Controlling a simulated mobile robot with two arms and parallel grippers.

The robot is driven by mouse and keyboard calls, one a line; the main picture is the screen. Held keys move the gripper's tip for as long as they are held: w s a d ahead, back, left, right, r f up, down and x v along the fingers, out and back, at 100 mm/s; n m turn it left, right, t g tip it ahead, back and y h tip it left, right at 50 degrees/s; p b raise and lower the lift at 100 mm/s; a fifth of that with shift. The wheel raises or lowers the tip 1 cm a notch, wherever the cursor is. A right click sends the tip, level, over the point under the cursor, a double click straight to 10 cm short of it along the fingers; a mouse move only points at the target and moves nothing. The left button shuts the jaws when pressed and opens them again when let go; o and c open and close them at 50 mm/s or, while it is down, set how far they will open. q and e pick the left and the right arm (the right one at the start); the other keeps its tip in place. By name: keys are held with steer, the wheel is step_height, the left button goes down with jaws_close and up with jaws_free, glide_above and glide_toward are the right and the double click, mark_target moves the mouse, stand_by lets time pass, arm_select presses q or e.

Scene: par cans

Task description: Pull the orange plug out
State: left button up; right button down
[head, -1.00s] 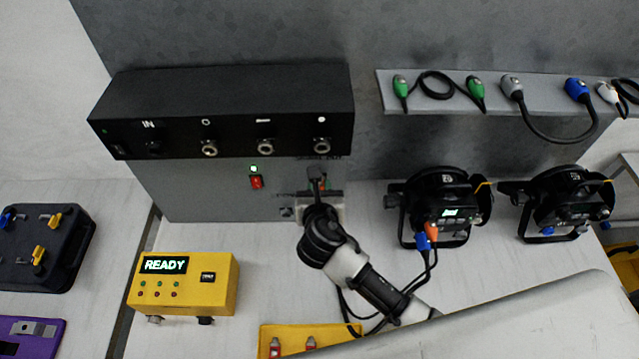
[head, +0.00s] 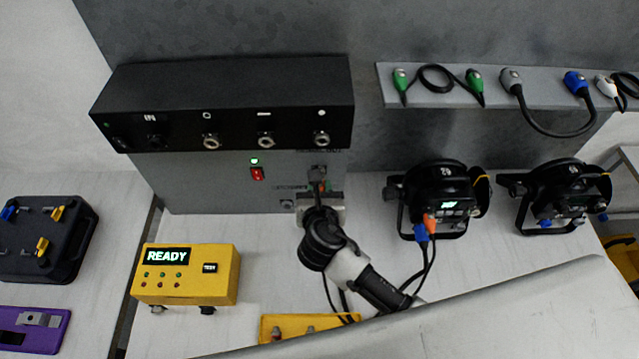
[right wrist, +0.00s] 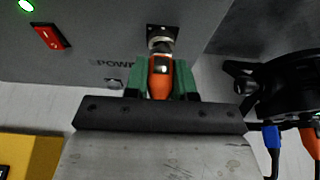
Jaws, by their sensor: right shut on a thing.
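The orange plug (right wrist: 160,82) is in the right wrist view, between the green fingers of my right gripper (right wrist: 161,78). The gripper is shut on it. In the head view my right gripper (head: 319,190) reaches the same panel, and the plug is mostly hidden there. Another orange plug (head: 430,222) sits in the back of a black lamp (head: 440,195), beside a blue plug (head: 421,232). My left gripper is not in view.
A red switch (head: 257,173) with a lit green light is left of the gripper. A black box (head: 225,105) overhangs above. A yellow tester (head: 186,275) reading READY stands left on the bench. Black cables hang beside my arm. A second lamp (head: 556,195) stands right.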

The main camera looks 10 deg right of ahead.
steer(key=shift+s+a+p, duration=0.15)
steer(key=shift+s+p, duration=0.25)
steer(key=shift+s, duration=0.6)
steer(key=shift+s+a, duration=0.1)
steer(key=shift+s, duration=0.2)
steer(key=s+d+f+g+p, duration=0.1)
steer(key=s+d+f, duration=0.1)
steer(key=s+d, duration=1.2)
steer(key=s+d+f+g+p, duration=0.25)
steer(key=s+d, duration=0.75)
steer(key=d, duration=0.8)
steer(key=s+d+f+g+p, duration=0.1)
steer(key=s+d+f, duration=0.2)
steer(key=s+d, duration=1.15)
steer(key=shift+t+y, duration=0.25)
steer(key=shift+y, duration=0.05)
steer(key=w+f+b, duration=0.1)
steer(key=f+b, duration=0.2)
steer(key=d+f+b, duration=0.1)
steer(key=f+b, duration=0.2)
steer(key=f, duration=0.1)
steer(key=w+d+f+b, duration=0.1)
steer(key=f+b, duration=0.3)
steer(key=shift+w+f, duration=0.15)
steer(key=shift+w, duration=0.15)
stand_by(0.4)
